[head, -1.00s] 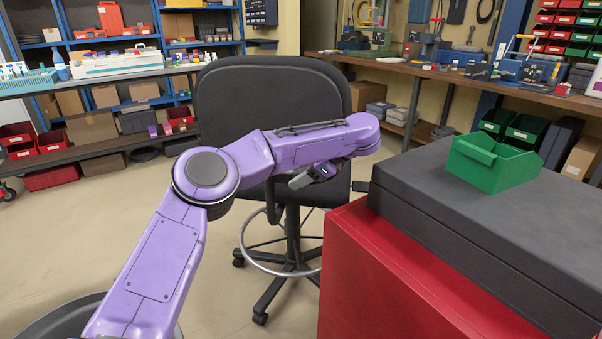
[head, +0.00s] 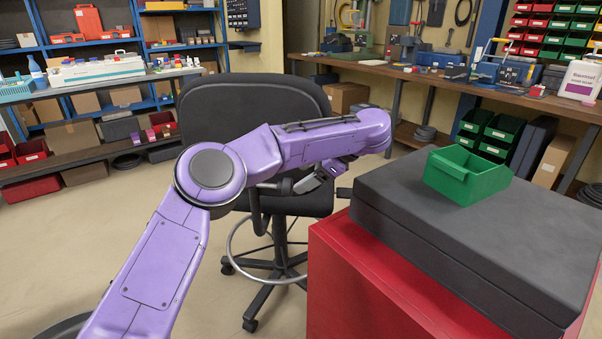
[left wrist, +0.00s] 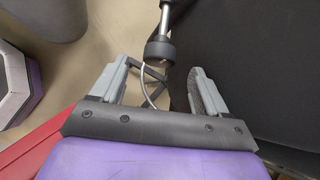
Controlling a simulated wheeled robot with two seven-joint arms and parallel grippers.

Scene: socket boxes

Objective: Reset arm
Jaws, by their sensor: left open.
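My left arm reaches in from the lower left of the head view. My left gripper (head: 318,180) hangs below its wrist, in front of the black office chair (head: 252,112). In the left wrist view the left gripper (left wrist: 160,92) has its two fingers spread apart with nothing between them. Beyond them the chair's post and part of its foot ring show. A green bin (head: 466,178) stands on the dark grey slab (head: 440,235), right of the gripper and apart from it. My right gripper is not in view.
The slab lies on a red cabinet (head: 365,290) at the right. A long wooden workbench (head: 440,84) with tools runs along the back right. Blue shelves (head: 110,22) with boxes stand at the back left.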

